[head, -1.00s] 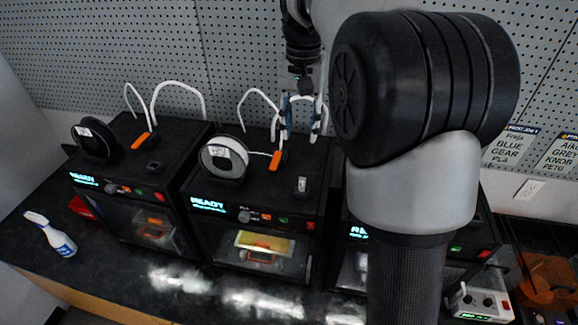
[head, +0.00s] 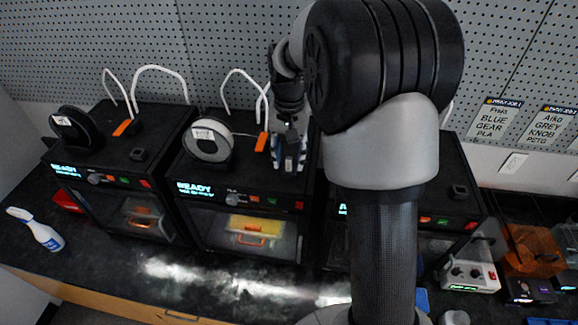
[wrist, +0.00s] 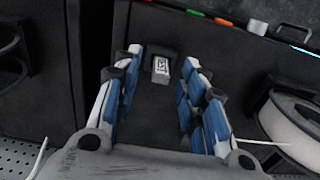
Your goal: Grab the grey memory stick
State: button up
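The grey memory stick (wrist: 160,70) stands in a small black holder (wrist: 163,52) on top of the middle black printer, with a black-and-white mark on its end. My gripper (wrist: 162,64) is open in the wrist view, with one blue-and-white finger on each side of the stick and gaps between. In the head view my gripper (head: 288,163) points down over the front of that printer's top. There the fingers mostly hide the stick.
A white filament spool (head: 208,140) and an orange part (head: 262,142) are left of my gripper on the printer (head: 240,178). Another printer (head: 150,155) stands to the left. A spray bottle (head: 42,232) is at the far left of the counter.

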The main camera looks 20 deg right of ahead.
jog(key=shift+f, duration=0.6)
jog(key=shift+c, duration=0.5)
jog(key=c, duration=0.7)
